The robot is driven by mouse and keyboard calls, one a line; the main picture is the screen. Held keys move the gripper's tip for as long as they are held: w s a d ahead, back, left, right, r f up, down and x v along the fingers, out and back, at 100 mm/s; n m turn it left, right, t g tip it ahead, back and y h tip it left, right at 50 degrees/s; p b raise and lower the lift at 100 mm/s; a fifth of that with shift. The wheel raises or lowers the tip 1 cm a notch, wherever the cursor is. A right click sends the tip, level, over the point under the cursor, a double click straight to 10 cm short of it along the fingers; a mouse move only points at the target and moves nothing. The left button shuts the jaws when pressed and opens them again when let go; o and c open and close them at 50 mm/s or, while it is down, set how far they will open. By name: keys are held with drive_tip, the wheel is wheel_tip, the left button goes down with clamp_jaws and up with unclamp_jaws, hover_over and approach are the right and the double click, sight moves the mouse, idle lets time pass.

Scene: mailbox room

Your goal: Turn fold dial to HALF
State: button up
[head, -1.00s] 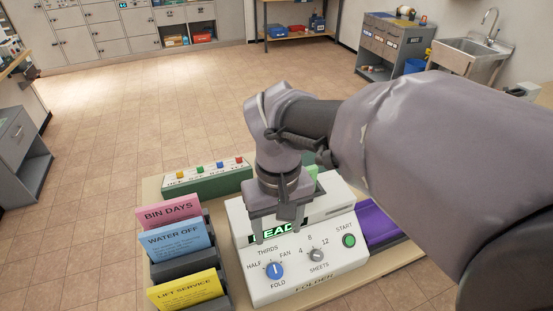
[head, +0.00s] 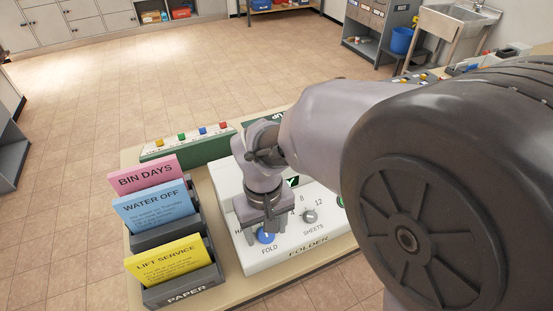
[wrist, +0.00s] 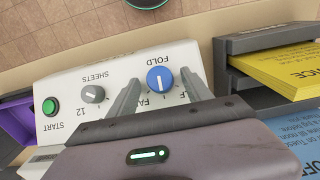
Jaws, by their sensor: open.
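The folder machine (head: 290,250) is a white box with a sloping front panel. Its blue fold dial (head: 265,236) is partly covered by my gripper (head: 264,226) in the head view. In the wrist view the blue dial (wrist: 160,79) sits between the two fingers of my gripper (wrist: 162,77), which are open. Contact cannot be told. The dial's white mark points away from the FOLD label, between the partly hidden FAN and HALF labels. The THIRDS label is hidden behind my gripper.
The grey sheets dial (wrist: 93,94) and green START button (wrist: 50,107) are on the same panel. A paper rack (head: 182,290) with pink, blue and yellow sheets stands close on the left. A green box with coloured buttons (head: 190,147) is behind.

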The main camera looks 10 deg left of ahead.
drive_tip(key=shift+c, duration=0.5)
clamp_jaws()
drive_tip(key=shift+s+a+r+n+t+h+p, duration=0.15)
drive_tip(key=shift+n+t+h+p, duration=0.15)
drive_tip(key=shift+n+h+p, duration=0.45)
drive_tip(key=shift+a+n+t+h, duration=0.1)
drive_tip(key=shift+n+t+h, duration=0.15)
drive_tip(key=shift+n+t, duration=0.7)
drive_tip(key=n, duration=0.2)
drive_tip(key=n+t+h, duration=0.1)
drive_tip(key=shift+s+a+f+n, duration=0.1)
drive_tip(key=shift+s+f+n, duration=0.15)
drive_tip(key=shift+f+n, duration=0.05)
drive_tip(key=shift+s+f+n+t+h+b, duration=0.15)
drive_tip(key=shift+n+t+h+b, duration=0.15)
drive_tip(key=shift+n+t+b, duration=0.85)
drive_tip(key=shift+n+p, duration=0.4)
drive_tip(key=shift+n, duration=0.05)
